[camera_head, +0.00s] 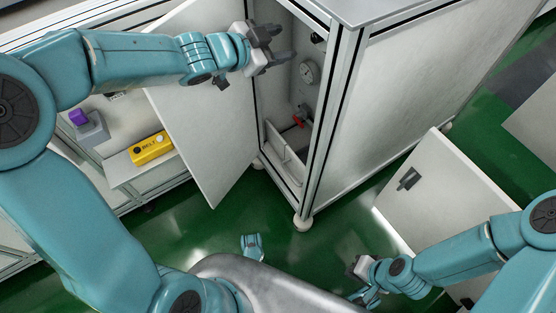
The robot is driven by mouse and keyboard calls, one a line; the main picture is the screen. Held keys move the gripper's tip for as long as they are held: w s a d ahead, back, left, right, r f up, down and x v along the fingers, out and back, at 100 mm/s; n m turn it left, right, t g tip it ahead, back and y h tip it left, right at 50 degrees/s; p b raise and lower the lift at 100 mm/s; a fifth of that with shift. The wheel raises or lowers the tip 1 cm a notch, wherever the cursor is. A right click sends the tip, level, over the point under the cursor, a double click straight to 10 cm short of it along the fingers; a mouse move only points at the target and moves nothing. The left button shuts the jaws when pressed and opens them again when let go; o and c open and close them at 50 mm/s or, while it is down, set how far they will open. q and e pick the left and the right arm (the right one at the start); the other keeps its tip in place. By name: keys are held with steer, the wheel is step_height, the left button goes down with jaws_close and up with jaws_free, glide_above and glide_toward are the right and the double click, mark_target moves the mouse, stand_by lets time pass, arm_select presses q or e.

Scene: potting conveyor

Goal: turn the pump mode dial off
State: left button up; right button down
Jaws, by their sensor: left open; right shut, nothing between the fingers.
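Inside the open cabinet (345,110) a small dark round part (317,38) sits high on the inner wall; it may be the pump mode dial, but its setting is too small to read. A white round gauge (309,73) is below it, and a red-handled valve (300,117) is lower still. My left gripper (279,45) is open and empty at the cabinet opening, left of the dark part and gauge, with its fingers pointing toward them. Whether it touches anything is unclear. My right gripper (355,270) is shut and empty, low over the floor at lower right.
One cabinet door (215,120) stands open on the left, below my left forearm. Another white panel with a dark handle (440,195) stands at right, near my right arm. A yellow button box (151,147) and a purple-topped part (80,118) are at left. Green floor lies between.

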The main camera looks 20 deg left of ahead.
mark_target(314, 40)
arm_select(q)
steer(key=p+v, duration=0.2)
steer(key=v, duration=0.3)
steer(key=s+d+f+n+g+p, duration=0.2)
steer(key=d+f+n+g+p, duration=0.25)
steer(key=f, duration=0.75)
steer(key=s+d+f+n+g+p, duration=0.3)
steer(key=s+d+f+n+p, duration=0.1)
steer(key=s+f, duration=0.6)
steer(key=shift+d+n+y+p, duration=0.2)
steer(key=shift+n+y+p, duration=0.25)
steer(key=shift+n, duration=0.1)
arm_select(e)
step_height(314, 40, up, 12)
steer(key=shift+s+a, duration=0.25)
steer(key=shift+s, duration=0.15)
arm_select(q)
steer(key=shift+f+g, duration=0.2)
steer(key=shift+g, duration=0.05)
